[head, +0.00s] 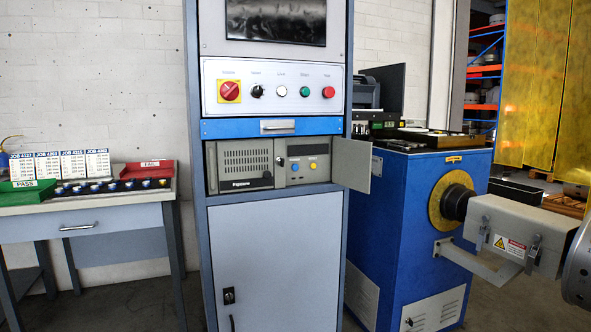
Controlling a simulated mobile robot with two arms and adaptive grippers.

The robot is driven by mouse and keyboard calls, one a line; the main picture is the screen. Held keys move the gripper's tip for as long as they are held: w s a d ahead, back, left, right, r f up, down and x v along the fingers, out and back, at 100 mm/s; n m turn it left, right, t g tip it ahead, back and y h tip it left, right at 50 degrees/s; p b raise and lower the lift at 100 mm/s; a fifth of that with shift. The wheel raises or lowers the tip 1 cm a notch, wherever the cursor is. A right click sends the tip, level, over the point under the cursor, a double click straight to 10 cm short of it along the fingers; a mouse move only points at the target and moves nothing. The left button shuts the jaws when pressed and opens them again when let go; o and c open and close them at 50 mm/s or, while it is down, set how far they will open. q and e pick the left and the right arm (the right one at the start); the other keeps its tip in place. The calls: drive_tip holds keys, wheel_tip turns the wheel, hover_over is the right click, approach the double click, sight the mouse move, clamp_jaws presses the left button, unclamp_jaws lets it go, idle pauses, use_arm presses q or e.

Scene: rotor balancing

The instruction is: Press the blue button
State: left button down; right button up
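A small blue button (294,167) sits on the front of the beige industrial computer (240,165) in the cabinet. It is beside a yellow button (313,166), which is to its right. Both are on the computer's right-hand section, below a dark label or slot. The computer's small door (352,168) stands swung open to the right, so the blue button is uncovered. Neither of my grippers shows in the head view.
Above is a control panel (238,112) with a red-yellow rotary switch and several knobs and buttons, over a blue drawer (226,128). A blue machine (405,215) stands right. A table (110,203) with red and green trays stands left.

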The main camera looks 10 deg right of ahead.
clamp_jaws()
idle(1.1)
